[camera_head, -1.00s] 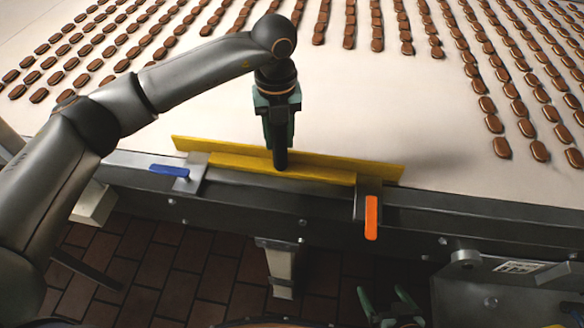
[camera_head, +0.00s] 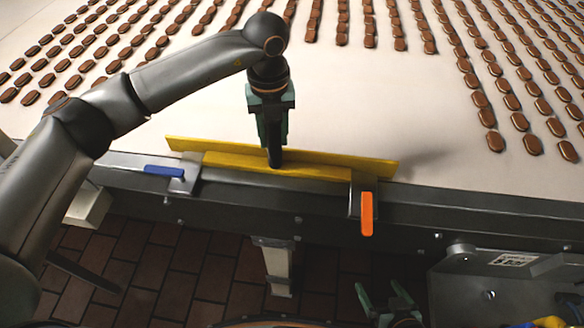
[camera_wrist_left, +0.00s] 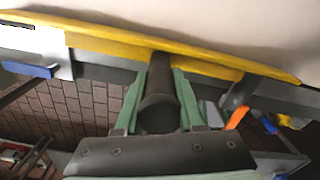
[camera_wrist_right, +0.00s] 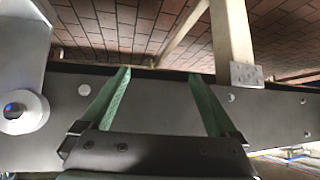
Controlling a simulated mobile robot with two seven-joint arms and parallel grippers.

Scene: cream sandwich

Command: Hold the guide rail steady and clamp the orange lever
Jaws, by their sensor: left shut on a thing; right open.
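The yellow guide rail (camera_head: 330,163) lies along the near edge of the conveyor belt; it also shows in the left wrist view (camera_wrist_left: 120,41). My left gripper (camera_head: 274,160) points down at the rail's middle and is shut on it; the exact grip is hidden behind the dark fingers. The orange lever (camera_head: 366,214) hangs down at the rail's right end; it also shows in the left wrist view (camera_wrist_left: 237,117). A blue lever (camera_head: 164,171) lies sideways at the rail's left end. My right gripper (camera_head: 388,300) is open and empty, low and in front of the conveyor frame, below the orange lever.
Rows of brown biscuits (camera_head: 480,100) cover the pale belt (camera_head: 370,100) behind the rail. The dark conveyor frame (camera_head: 300,205) runs across the view. A grey bracketed plate (camera_head: 490,290) stands at the lower right. Brick floor (camera_head: 210,280) lies below.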

